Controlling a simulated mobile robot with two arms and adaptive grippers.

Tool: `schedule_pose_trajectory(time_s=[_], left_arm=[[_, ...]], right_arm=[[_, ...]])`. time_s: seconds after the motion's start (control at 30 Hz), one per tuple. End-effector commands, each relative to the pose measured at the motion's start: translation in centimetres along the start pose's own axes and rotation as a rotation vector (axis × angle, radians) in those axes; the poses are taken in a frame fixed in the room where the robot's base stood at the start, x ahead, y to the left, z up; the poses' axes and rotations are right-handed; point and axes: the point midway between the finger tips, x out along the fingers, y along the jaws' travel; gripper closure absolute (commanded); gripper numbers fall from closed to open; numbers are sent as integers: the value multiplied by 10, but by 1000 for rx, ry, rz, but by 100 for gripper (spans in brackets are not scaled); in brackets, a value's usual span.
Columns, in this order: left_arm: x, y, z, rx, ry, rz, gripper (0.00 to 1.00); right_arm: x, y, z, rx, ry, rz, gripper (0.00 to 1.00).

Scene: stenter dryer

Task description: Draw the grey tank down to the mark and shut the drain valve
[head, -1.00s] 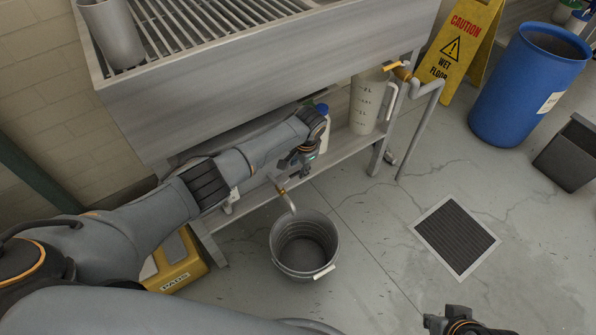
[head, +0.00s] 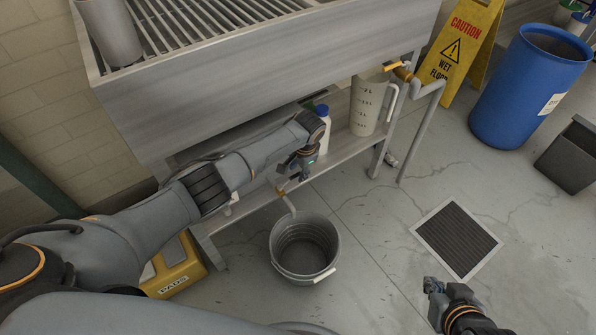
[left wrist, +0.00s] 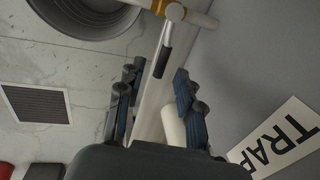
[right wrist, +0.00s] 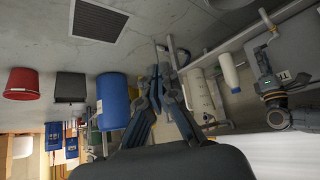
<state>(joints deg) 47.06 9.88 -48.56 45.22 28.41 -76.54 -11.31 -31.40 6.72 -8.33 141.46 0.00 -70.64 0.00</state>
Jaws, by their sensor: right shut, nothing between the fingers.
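A grey body with a TRAP label (left wrist: 250,85), seemingly the grey tank, fills the right of the left wrist view. In the head view, my left arm mostly hides it under the steel sink; no level mark is readable. The brass drain valve (left wrist: 176,11) has a lever with a black grip (left wrist: 163,62). Its spout (head: 290,205) hangs over a grey bucket (head: 278,262) on the floor. My left gripper (head: 292,172) is close to the valve. Its fingers (left wrist: 155,100) are apart, with the lever grip just beyond their tips. My right gripper (head: 432,286) is shut and empty, over the floor.
A graduated jug (head: 365,105) and a blue-capped bottle (head: 322,125) stand on the shelf under the sink. A floor grate (head: 456,238), blue barrel (head: 520,95) and wet floor sign (head: 460,45) are at right. A yellow PADS box (head: 180,272) sits at lower left.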

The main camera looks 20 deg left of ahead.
Motion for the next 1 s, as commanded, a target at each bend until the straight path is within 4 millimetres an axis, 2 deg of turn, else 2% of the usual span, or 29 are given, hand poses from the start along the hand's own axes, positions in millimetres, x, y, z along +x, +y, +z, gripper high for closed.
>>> schedule_pose_trajectory(time_s=[0.5,0.93,0.97,1.0], left_arm=[[8,0,0,0,0,0,64],[8,0,0,0,0,0,64],[8,0,0,0,0,0,66],[8,0,0,0,0,0,74]], right_arm=[[5,-4,-32,-3,157,-8,100],[4,-4,-34,-3,166,-8,100],[4,-4,-34,-3,166,-8,100],[4,-4,-34,-3,165,-8,100]])
